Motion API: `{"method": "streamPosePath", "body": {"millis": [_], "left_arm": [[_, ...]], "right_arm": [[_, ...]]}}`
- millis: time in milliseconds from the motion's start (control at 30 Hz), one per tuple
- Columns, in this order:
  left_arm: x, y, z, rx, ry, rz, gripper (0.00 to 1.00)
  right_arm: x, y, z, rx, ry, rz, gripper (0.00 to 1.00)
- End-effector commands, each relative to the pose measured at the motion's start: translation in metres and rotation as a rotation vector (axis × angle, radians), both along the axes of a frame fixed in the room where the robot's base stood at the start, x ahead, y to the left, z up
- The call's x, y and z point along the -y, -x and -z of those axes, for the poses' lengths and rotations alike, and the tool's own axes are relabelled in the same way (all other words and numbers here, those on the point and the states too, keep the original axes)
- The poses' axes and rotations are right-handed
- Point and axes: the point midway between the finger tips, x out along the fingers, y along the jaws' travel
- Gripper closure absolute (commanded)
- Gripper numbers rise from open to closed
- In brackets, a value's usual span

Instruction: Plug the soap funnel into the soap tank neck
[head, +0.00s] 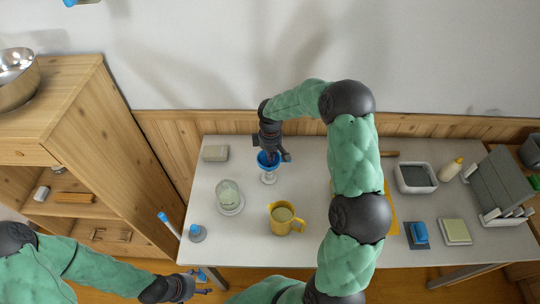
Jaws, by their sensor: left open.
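A blue funnel-like piece (266,159) sits at the top of a small clear stemmed glass piece (268,178) near the back of the table. I cannot tell whether the two are joined. My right gripper (274,153) reaches down over the blue piece and partly hides it; whether its fingers are closed on it is unclear. A clear glass jar (228,192) with pale contents, possibly the soap tank, stands in front and to the left; its neck is hard to make out. My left gripper (205,283) is open and empty, low in front of the table.
A yellow jug (286,217) with pale contents stands at the table's front middle. A grey-green block (215,153) lies at back left, a grey round stand (197,233) at front left. A wooden shelf (110,150) stands left.

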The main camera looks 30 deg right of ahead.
Motion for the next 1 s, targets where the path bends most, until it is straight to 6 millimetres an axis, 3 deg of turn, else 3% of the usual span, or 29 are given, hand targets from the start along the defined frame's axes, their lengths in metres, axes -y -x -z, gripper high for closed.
{"method": "streamPosePath", "body": {"millis": [67, 400, 433, 1000], "left_arm": [[0.0, -0.0001, -0.0001, 0.0, 0.0, 0.0, 0.31], [0.0, 0.0, -0.0004, 0.0, 0.0, 0.0, 0.31], [0.0, 0.0, -0.0004, 0.0, 0.0, 0.0, 0.31], [0.0, 0.0001, -0.0013, 0.0, 0.0, 0.0, 0.31]], "right_arm": [[0.0001, -0.0007, -0.0015, 0.003, 0.0, 0.001, 1.0], [0.0, -0.0009, -0.0025, 0.002, 0.0, 0.001, 0.05], [0.0, -0.0009, -0.0025, 0.002, 0.0, 0.001, 0.0], [0.0, -0.0015, -0.0092, 0.005, 0.0, 0.002, 0.0]]}}
